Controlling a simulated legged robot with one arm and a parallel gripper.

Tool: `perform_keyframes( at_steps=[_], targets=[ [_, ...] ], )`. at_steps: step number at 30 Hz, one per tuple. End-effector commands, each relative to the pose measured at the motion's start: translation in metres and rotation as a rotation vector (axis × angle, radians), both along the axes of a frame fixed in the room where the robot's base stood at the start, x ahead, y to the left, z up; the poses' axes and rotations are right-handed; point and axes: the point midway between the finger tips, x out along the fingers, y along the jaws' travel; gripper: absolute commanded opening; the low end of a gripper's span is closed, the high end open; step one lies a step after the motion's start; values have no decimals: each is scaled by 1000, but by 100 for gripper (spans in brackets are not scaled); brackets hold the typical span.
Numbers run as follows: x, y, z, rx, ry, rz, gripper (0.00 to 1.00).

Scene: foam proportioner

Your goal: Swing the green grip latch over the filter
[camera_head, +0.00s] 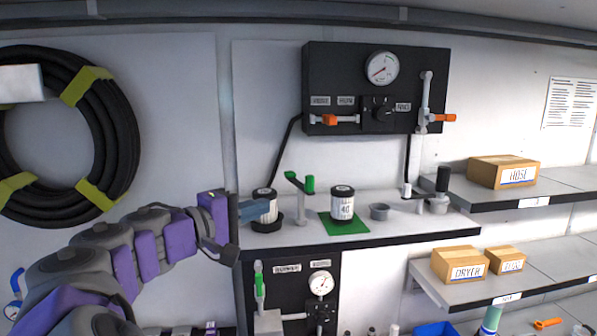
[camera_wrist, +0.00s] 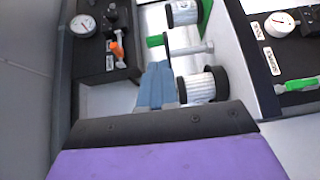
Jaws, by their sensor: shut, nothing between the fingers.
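Another filter (camera_head: 342,205) stands on a green mat right of the post. The latch arm is over neither filter. My gripper (camera_head: 266,208) is shut and empty, its blue fingers in front of the left filter, partly hiding it. In the wrist view the fingers (camera_wrist: 156,72) lie beside that filter; contact is unclear. The latch's green grip (camera_wrist: 155,41) shows past the fingertips.
A black gauge panel (camera_head: 345,88) with orange-handled valves hangs above the counter (camera_head: 390,229). A lower panel (camera_head: 290,290) has a green-handled valve. Shelves with boxes (camera_head: 503,171) are at right.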

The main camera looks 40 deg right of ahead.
Motion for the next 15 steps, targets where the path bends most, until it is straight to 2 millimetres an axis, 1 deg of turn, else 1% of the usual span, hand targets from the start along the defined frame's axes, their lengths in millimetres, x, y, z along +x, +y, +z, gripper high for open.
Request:
perform_keyframes(
  at_steps=[1, 2, 7, 11, 15],
  targets=[
    [4, 7, 7, -20, -2, 7, 0],
    [6, 10, 9, -28, -2, 9, 0],
    [7, 18, 11, -40, -2, 11, 0],
    [8, 17, 10, -38, -2, 11, 0],
    [8, 9, 10, -35, -2, 11, 0]
  ],
)
